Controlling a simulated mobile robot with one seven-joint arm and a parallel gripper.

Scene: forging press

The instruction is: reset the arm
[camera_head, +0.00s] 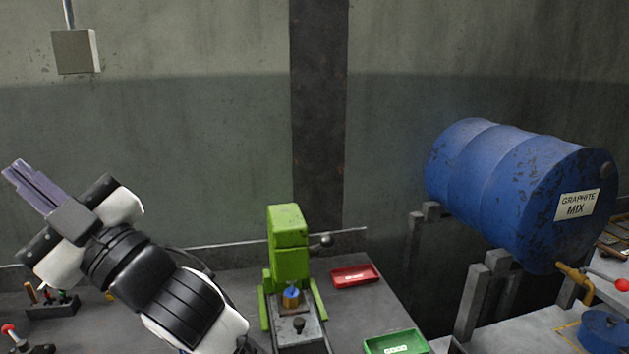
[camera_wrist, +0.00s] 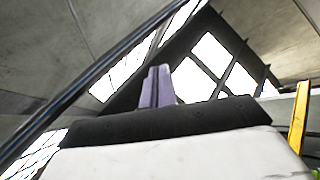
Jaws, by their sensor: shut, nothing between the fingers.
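My gripper (camera_head: 36,186) is raised at the left of the head view, pointing up and to the left in front of the grey wall. Its two purple-grey fingers are together with nothing between them. In the wrist view, the fingers (camera_wrist: 158,86) stand upright and closed against bright roof windows. My white and black arm reaches up from the bottom of the head view. The gripper is apart from everything on the bench.
A green press (camera_head: 289,245) stands mid-bench, with a red tray (camera_head: 355,276) and a green tray (camera_head: 396,342) to its right. A blue drum (camera_head: 510,185) lies on a stand at right. A grey box (camera_head: 76,52) hangs at upper left. A tool holder (camera_head: 52,306) sits at left.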

